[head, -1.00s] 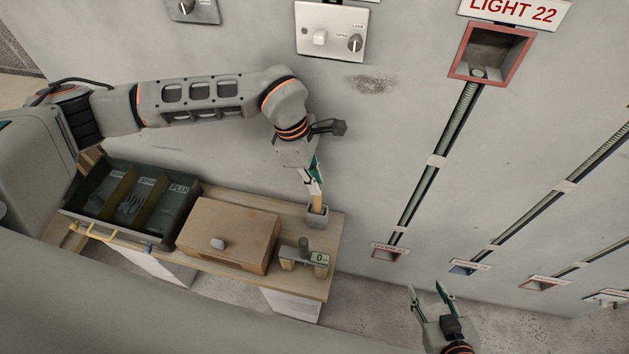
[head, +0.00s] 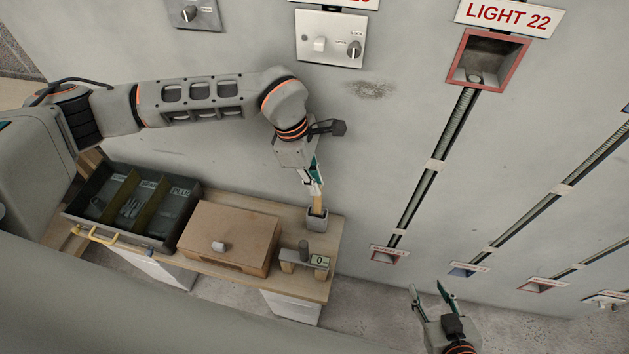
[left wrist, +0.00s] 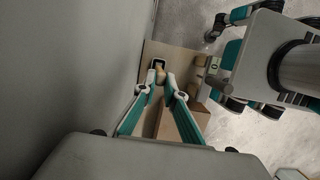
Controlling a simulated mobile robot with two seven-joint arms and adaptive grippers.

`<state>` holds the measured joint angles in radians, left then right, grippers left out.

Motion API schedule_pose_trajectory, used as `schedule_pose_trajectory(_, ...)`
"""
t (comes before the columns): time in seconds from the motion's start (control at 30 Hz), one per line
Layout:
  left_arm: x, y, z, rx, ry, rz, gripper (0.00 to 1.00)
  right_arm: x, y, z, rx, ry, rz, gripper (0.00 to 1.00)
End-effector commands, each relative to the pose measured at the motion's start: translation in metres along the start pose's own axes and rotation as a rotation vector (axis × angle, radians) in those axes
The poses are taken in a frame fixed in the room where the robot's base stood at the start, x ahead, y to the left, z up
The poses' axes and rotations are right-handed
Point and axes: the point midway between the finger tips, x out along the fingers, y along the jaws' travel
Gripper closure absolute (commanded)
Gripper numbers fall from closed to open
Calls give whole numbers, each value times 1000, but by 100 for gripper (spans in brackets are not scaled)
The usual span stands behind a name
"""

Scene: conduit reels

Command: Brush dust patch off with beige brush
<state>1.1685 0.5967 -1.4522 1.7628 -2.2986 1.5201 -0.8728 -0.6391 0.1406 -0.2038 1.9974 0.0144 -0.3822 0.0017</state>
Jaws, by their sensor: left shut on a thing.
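The dust patch (head: 370,89) is a dark grey speckled smudge on the wall below the switch plate. My left gripper (head: 316,189) points down and is shut on the beige handle of the brush (head: 317,203). My right gripper (head: 432,293) is open and empty, low in front of the wall.
Conduits (head: 437,160) run down the wall to the right, below a red-framed box (head: 518,68). The wall around the patch is clear.

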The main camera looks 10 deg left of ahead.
Motion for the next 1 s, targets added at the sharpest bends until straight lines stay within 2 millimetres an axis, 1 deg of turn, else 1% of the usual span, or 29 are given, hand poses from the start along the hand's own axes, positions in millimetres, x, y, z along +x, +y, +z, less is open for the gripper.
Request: schedule_pose_trajectory(1.0, -52, 0, 13, 0, 0, 2, 100, -15, 9, -43, -7, 32, 9, 60)
